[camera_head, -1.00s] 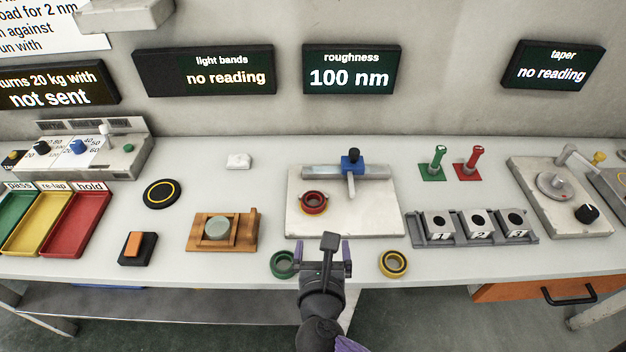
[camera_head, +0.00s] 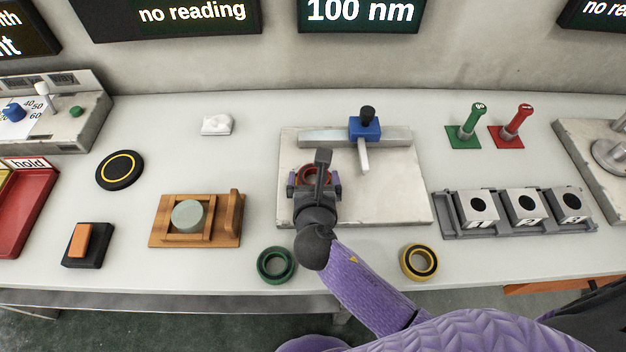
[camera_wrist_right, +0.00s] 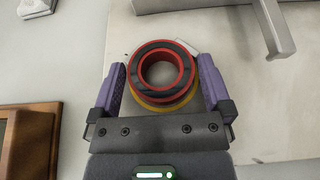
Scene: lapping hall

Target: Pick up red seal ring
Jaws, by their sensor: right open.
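The red seal ring (camera_wrist_right: 183,56) has a dark band on its top face and lies on the pale stone plate (camera_head: 391,205). A yellow-orange edge shows under it on its near side. In the head view the red ring (camera_head: 313,170) is partly hidden by my right gripper (camera_head: 314,181). The right gripper is open. In the right wrist view its two purple fingers (camera_wrist_right: 166,85) are on either side of the ring, with a gap visible on each side. My left gripper is in neither view.
A blue clamp with a bar (camera_head: 365,127) stands at the plate's back. A green ring (camera_head: 262,268) and a yellow ring (camera_head: 405,266) lie in front of the plate. A wooden holder (camera_head: 231,231) with a grey disc is left; a grey rack (camera_head: 447,222) is right.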

